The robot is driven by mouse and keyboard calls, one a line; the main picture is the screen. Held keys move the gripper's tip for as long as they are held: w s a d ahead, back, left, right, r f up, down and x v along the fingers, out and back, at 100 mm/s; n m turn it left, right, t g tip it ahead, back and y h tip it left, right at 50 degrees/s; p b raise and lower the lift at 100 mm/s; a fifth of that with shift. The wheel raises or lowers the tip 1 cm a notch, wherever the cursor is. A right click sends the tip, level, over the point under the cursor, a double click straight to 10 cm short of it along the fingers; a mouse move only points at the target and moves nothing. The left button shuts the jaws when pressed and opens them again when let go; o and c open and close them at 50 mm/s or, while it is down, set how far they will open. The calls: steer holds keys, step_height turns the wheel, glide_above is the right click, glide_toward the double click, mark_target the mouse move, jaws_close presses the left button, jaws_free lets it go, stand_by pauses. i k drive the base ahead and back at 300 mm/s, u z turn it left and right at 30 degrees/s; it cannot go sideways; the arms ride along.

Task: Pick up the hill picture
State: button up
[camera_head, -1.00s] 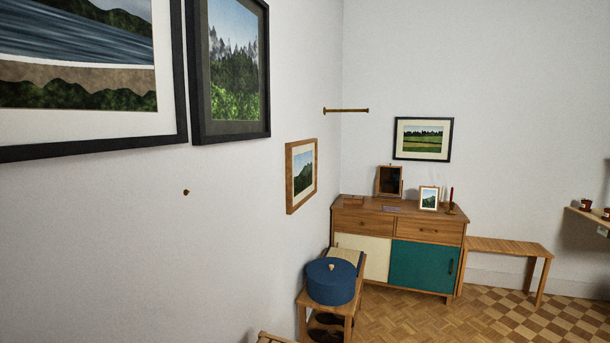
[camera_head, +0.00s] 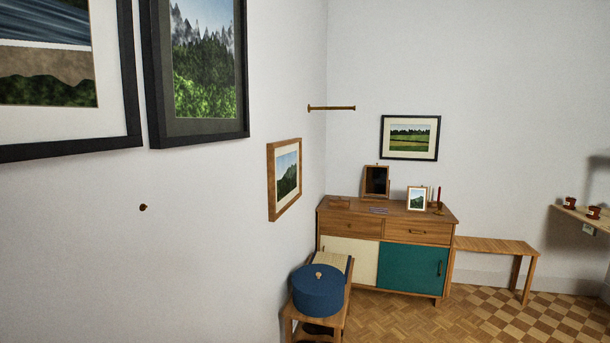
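A wood-framed picture of a green hill under a pale sky (camera_head: 287,180) hangs on the left wall, seen at a steep angle. A smaller light-framed picture (camera_head: 417,198) stands on the sideboard (camera_head: 330,227) and also seems to show a green hill. I cannot tell for certain which of the two the task names. My gripper is not in view.
A blue lidded pot (camera_head: 318,291) sits on a low wooden stand below the wall picture. A brown knob (camera_head: 143,208) and a wooden rail (camera_head: 331,108) stick out from the walls. A wooden bench (camera_head: 495,245) stands right of the sideboard. Parquet floor in front is clear.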

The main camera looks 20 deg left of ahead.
mark_target(284, 158)
steer(key=i, duration=3.4)
steer(key=u, duration=2.8)
steer(key=i, duration=0.55)
steer(key=u, duration=0.05)
